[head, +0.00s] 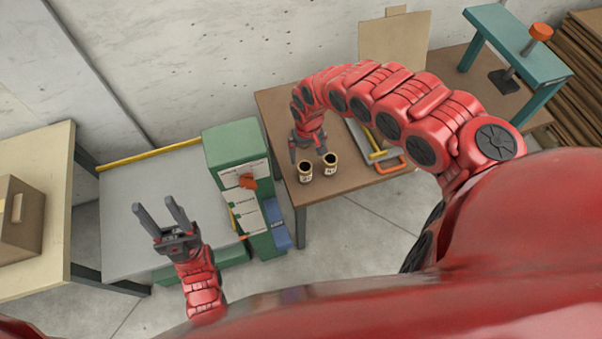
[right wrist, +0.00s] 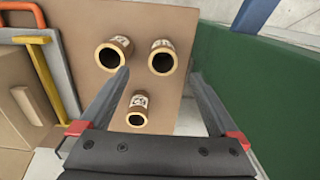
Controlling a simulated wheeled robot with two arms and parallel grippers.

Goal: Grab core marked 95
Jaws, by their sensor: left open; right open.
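Several short brown cores with dark open tops and pale labels stand upright on the brown table (head: 345,180). In the head view, two show: a left core (head: 305,172) and a right core (head: 330,165). The right wrist view shows three: upper left (right wrist: 113,52), upper right (right wrist: 162,57) and a lower one (right wrist: 138,110). Their label numbers are too small to read, so I cannot tell which is 95. My right gripper (head: 307,153) is open and empty, pointing down by the cores. My left gripper (head: 156,207) is open and empty above the grey surface, far from them.
A green machine (head: 235,150) stands left of the cores' table. A grey tray with a yellow bar (head: 377,156) and an orange handle (head: 388,165) lies right of the cores. A cardboard box (head: 18,218) is at far left, a teal frame (head: 515,50) at back right.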

